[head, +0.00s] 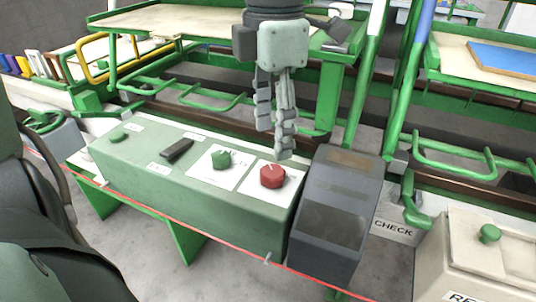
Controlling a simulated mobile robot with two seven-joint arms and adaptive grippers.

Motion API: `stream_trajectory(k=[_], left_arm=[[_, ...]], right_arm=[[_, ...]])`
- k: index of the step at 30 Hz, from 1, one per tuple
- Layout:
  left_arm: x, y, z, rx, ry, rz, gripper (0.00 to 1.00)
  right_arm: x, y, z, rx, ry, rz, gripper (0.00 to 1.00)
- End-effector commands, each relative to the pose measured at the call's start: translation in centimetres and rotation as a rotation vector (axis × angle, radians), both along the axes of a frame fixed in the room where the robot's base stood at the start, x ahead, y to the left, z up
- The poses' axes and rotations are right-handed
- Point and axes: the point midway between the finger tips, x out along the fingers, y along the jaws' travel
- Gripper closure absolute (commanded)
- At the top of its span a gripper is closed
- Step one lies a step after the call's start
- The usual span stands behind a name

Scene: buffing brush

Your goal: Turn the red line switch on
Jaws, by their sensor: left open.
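The red line switch (272,176) is a red knob on a white plate at the right part of a long green control box (190,214). A thin pale mark shows on the knob. My left gripper (275,136) hangs fingers-down from the top of the head view. It is open and empty, and its fingertips appear just above and behind the red knob, apart from it. I cannot tell the exact gap in depth. The knob is not covered by the fingers. My right gripper is not in view.
A green knob (221,159) sits left of the red one, with a dark bar (176,150) farther left. A dark grey box (335,215) stands close at the right. Green-framed benches (190,22) fill the back. A red cord (232,256) runs along the front.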

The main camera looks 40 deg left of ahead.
Motion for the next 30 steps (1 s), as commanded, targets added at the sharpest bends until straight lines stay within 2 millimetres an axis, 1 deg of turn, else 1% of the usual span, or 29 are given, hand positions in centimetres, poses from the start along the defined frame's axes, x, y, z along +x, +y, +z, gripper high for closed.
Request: stream_trajectory(k=[1, 6, 12, 16, 23, 24, 26, 30], left_arm=[[-0.1, 0.0, -0.8, -0.001, 0.004, 0.000, 0.44], [-0.1, 0.0, -3.6, -0.001, 0.006, 0.000, 0.44], [-0.1, 0.0, -6.2, -0.002, 0.002, 0.001, 0.44], [-0.1, 0.0, -6.9, -0.002, 0.001, 0.001, 0.44], [0.0, 0.0, -7.0, -0.002, 0.000, 0.001, 0.44], [0.0, 0.0, -7.0, -0.002, 0.000, 0.001, 0.45], [0.0, 0.0, -7.0, -0.001, 0.000, 0.001, 0.53], [0.0, 0.0, -7.0, -0.001, 0.000, 0.001, 0.70]], right_arm=[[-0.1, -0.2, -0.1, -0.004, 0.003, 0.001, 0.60], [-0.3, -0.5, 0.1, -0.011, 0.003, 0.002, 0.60], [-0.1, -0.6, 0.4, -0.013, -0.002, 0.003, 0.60], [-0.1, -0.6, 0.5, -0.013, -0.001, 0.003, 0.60], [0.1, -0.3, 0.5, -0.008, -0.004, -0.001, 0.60], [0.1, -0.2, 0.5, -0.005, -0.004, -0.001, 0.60], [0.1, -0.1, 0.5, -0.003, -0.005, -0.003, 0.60], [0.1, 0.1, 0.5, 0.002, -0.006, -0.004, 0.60]])
